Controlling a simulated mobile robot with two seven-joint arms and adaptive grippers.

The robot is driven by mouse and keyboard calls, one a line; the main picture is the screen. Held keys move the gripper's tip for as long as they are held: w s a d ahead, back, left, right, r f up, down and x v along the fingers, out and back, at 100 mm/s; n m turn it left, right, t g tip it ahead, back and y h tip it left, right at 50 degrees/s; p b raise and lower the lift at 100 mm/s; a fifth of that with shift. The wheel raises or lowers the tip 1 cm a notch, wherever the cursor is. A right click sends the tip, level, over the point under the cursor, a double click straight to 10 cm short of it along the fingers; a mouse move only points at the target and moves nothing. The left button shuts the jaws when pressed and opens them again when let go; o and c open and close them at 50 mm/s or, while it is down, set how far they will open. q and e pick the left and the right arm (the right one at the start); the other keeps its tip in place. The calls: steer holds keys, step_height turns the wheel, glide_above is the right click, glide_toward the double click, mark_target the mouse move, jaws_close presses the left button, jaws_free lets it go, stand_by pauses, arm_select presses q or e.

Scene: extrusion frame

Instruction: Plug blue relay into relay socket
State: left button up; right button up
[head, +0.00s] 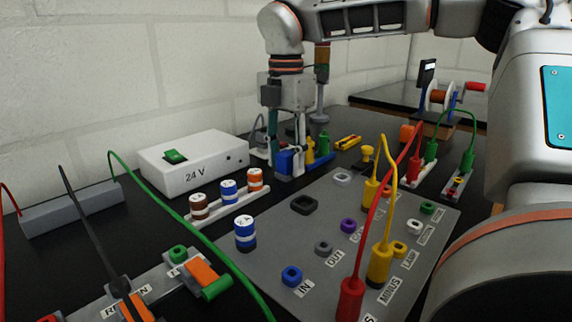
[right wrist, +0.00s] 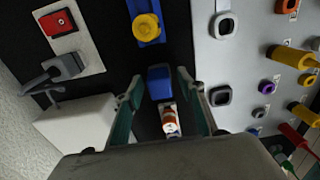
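The blue relay (head: 284,163) is a small blue block standing on the black table beside the grey panel, behind the fuse rack. My right gripper (head: 288,158) points down over it. In the right wrist view the relay (right wrist: 159,80) lies between the two fingertips of the gripper (right wrist: 160,77), with a gap on each side. The gripper is open. A black square socket (head: 304,205) sits in the panel, and a paler square socket (head: 343,179) lies farther back. Both appear empty; no label shows which is the relay socket. My left gripper is not in view.
The white 24 V box (head: 195,163) and the fuse rack (head: 230,206) stand close to the gripper. The grey panel (head: 335,240) carries several coloured sockets. Red and yellow leads (head: 384,210) arch above it. A green cable (head: 180,230) crosses the table at left.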

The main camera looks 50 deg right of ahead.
mark_target(285, 153)
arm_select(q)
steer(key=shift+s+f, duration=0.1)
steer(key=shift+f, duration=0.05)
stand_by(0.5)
arm_select(e)
jaws_close()
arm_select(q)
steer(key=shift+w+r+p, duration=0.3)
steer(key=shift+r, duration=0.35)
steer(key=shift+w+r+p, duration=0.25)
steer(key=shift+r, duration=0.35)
arm_select(e)
steer(key=shift+r, duration=3)
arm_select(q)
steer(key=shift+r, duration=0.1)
